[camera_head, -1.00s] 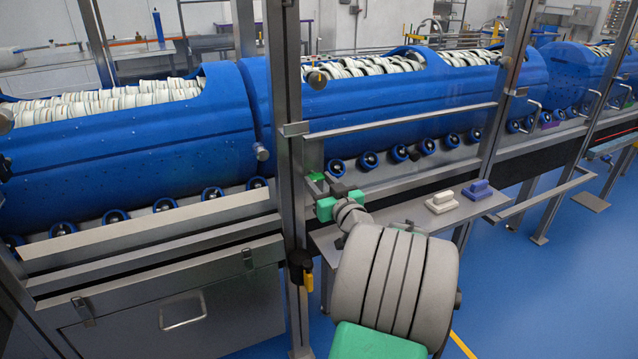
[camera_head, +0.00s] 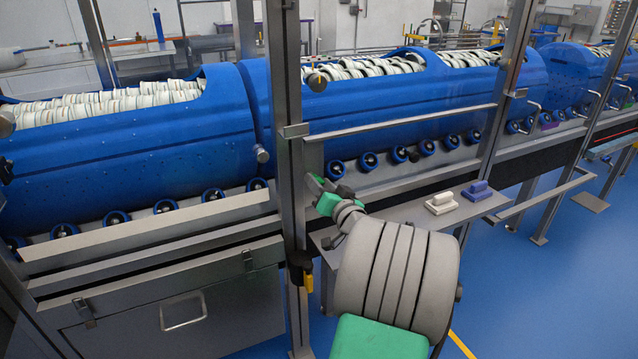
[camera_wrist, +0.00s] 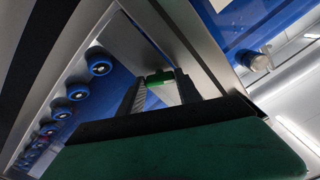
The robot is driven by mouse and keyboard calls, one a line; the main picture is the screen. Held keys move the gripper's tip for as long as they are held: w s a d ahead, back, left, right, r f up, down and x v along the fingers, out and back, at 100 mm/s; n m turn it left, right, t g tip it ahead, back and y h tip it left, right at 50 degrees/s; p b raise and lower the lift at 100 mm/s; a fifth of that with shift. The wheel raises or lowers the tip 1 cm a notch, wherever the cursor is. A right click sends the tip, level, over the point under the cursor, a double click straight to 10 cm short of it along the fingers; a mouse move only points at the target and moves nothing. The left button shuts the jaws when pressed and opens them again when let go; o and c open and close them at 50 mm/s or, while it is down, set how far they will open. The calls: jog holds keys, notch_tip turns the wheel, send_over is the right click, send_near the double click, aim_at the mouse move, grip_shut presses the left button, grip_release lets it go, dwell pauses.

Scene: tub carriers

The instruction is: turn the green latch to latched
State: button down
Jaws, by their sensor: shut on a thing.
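The green latch (camera_wrist: 160,77) shows as a small green piece between my two fingertips in the wrist view. My gripper (camera_wrist: 161,86) is shut on it, with one dark finger on each side. In the head view my gripper (camera_head: 321,184) reaches to the right side of a steel upright post, below the blue tub. There the latch is only a sliver of green at the fingertips, largely hidden by my fingers. Whether it stands at latched cannot be told from these views.
Blue tubs (camera_head: 390,105) filled with pale discs rest on a row of blue rollers (camera_head: 368,161). A steel post (camera_head: 290,130) stands close left of my gripper.

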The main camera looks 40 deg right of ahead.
jog(key=m+p, duration=0.6)
jog(key=m, duration=0.6)
dwell(0.5)
jog(key=c, duration=0.8)
grip_release()
jog(key=shift+s, duration=0.1)
jog(key=v, duration=0.7)
jog(key=shift+s+a, duration=0.15)
jog(key=shift+s, duration=0.15)
